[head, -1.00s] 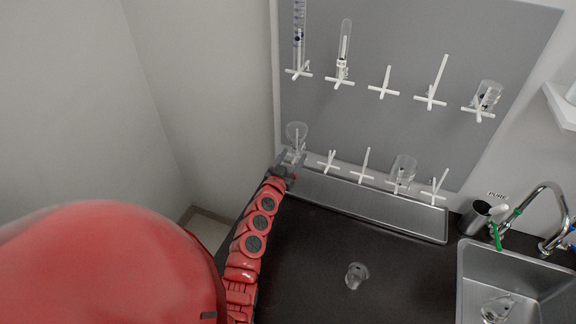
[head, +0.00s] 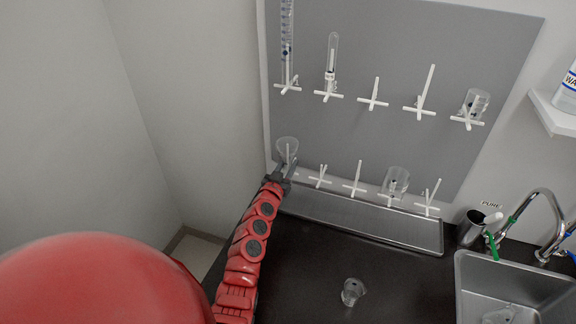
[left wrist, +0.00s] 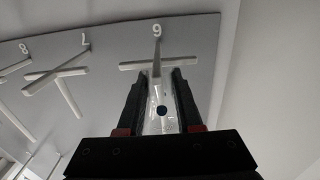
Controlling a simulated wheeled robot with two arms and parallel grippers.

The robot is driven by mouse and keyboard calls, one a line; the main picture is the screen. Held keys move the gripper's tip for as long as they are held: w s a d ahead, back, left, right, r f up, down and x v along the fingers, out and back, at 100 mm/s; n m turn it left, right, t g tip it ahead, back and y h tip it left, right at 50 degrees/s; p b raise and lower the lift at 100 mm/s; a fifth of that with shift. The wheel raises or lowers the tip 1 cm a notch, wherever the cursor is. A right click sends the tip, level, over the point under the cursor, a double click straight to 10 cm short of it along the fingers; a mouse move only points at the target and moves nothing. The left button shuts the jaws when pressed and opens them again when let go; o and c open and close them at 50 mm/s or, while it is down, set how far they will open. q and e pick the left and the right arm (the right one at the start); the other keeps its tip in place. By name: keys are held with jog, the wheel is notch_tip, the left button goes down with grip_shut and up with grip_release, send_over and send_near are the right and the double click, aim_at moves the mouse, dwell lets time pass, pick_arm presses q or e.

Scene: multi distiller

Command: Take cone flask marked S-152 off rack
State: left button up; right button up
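A clear cone-shaped flask (head: 287,146) hangs on the lower-left peg of the grey wall rack (head: 345,135). Its marking is too small to read in the head view. My left gripper (head: 280,168) is at this flask, at the rack's lower left corner. In the left wrist view, the gripper (left wrist: 160,95) is open, with one dark finger on each side of the glass (left wrist: 160,122). A dark round spot shows on the glass, and a white peg marked with what looks like a 6 or 9 is behind it. I cannot tell whether the fingers touch it.
Other glassware hangs on the rack, including a beaker (head: 396,182) lower down and a test tube (head: 332,62) above. A metal tray (head: 360,217) runs below the pegs. A glass piece (head: 352,291) stands on the black counter. A sink (head: 510,285) is at right.

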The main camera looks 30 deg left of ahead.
aim_at(288, 141)
pick_arm(q)
grip_shut()
notch_tip(288, 141, up, 13)
jog(key=p, duration=1.1)
